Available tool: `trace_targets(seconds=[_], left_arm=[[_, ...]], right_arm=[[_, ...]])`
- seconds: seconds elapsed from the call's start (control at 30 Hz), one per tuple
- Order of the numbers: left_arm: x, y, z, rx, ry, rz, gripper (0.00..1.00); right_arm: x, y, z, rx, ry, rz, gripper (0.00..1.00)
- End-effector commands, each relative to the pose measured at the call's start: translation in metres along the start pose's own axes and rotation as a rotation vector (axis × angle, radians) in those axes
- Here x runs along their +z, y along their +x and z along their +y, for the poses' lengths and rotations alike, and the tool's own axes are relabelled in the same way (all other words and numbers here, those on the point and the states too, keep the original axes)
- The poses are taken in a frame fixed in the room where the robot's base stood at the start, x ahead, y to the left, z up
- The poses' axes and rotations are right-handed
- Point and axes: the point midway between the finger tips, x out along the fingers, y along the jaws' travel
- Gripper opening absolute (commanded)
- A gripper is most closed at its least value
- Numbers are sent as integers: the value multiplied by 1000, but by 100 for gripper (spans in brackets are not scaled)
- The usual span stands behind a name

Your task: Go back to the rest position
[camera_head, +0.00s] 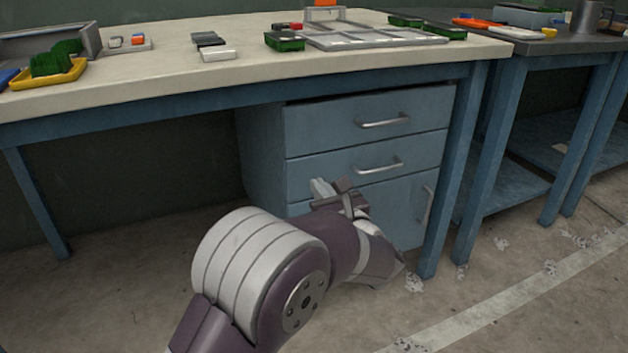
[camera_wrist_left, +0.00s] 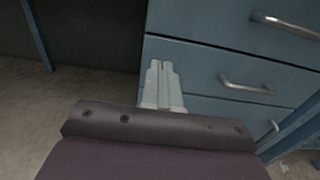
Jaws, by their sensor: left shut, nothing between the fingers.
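My left gripper (camera_head: 321,188) is in front of the blue drawer cabinet (camera_head: 366,121), below the tabletop and near the middle drawer. In the left wrist view its two pale fingers (camera_wrist_left: 162,84) lie side by side, shut and empty. I cannot tell from these views whether it touches the cabinet front. The cabinet's drawers and lower door look closed. My right gripper is in neither view.
The workbench (camera_head: 130,84) above carries a yellow tray (camera_head: 47,78) of turf, a grey compartment tray (camera_head: 375,37) and small green boxes. A second bench (camera_head: 560,44) stands at the right. The concrete floor (camera_head: 560,300) is open at the lower right.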

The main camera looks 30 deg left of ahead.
Motion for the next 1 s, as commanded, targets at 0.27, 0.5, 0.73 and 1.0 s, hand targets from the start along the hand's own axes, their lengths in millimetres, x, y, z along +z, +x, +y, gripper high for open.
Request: trace_targets(seconds=[0.27,0.5,0.73,1.0], left_arm=[[4,-53,-1,-3,-1,0,0],[1,-65,0,0,-1,-1,0],[-28,-71,-35,-214,479,76,0],[-84,-190,-69,-1429,2116,-526,0]], right_arm=[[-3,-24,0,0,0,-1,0],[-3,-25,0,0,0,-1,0],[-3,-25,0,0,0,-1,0],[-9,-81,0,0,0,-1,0]])
